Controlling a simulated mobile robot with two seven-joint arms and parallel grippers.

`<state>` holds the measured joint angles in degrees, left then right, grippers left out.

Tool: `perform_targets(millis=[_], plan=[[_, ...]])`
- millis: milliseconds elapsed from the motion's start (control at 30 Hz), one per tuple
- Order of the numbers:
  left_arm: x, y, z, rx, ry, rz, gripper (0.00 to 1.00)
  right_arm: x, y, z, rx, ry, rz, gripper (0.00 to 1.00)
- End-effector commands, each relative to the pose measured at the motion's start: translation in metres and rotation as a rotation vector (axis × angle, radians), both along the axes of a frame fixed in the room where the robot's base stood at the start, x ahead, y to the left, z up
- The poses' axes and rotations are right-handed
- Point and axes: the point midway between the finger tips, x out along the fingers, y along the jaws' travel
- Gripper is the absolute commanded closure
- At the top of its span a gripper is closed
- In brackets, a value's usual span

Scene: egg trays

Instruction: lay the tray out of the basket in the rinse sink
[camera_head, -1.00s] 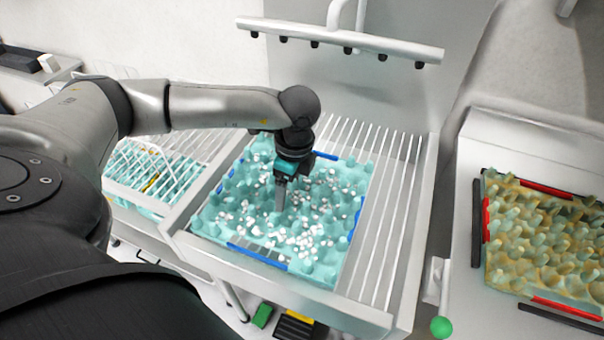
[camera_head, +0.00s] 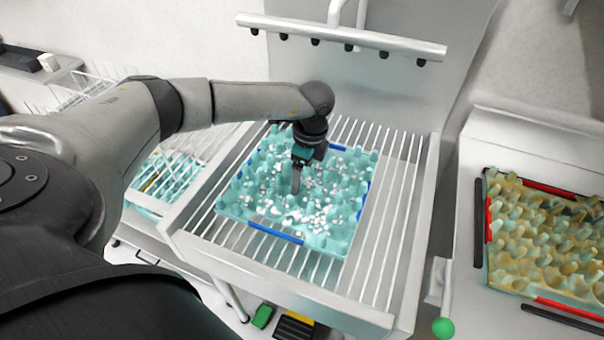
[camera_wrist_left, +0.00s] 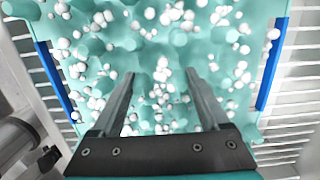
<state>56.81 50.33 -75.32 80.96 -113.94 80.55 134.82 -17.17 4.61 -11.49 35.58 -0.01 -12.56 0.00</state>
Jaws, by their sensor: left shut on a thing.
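A teal egg tray (camera_head: 338,243) with blue edge strips and many white bits on it is over the slatted floor of the rinse sink (camera_head: 395,215). The tray looks level, and I cannot tell whether it touches the slats. My left gripper (camera_head: 295,188) points down at the middle of the tray and is shut on it. In the left wrist view the fingers (camera_wrist_left: 158,88) reach down among the tray's knobs; the exact grip point is unclear. The wire basket (camera_head: 165,178) is left of the sink, partly behind my left arm. My right gripper is out of view.
A spray bar (camera_head: 340,38) with several black nozzles runs above the back of the sink. A dirty brownish tray (camera_head: 545,240) with red strips lies on the right counter. A green-knobbed lever (camera_head: 442,327) stands at the sink's front right. Bare slats surround the held tray.

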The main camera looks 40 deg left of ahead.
Motion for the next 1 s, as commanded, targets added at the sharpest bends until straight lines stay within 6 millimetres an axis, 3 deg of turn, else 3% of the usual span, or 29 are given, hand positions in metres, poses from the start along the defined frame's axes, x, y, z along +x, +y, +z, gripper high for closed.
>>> perform_targets(millis=[267, 300, 433, 767, 1000], plan=[[0.0, 0.0, -0.002, 0.0, -0.002, 0.001, 1.0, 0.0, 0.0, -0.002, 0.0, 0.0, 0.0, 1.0], [0.0, 0.0, -0.001, 0.0, -0.001, 0.0, 0.17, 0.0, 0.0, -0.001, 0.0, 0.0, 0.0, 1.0], [0.0, 0.0, -0.001, 0.0, -0.001, 0.0, 0.02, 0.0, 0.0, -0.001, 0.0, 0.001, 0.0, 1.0], [0.0, 0.0, 0.003, 0.0, -0.002, 0.001, 0.0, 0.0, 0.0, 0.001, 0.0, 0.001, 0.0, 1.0], [0.003, -0.005, 0.042, 0.0, -0.005, -0.001, 0.0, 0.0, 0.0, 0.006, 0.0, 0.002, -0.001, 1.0]])
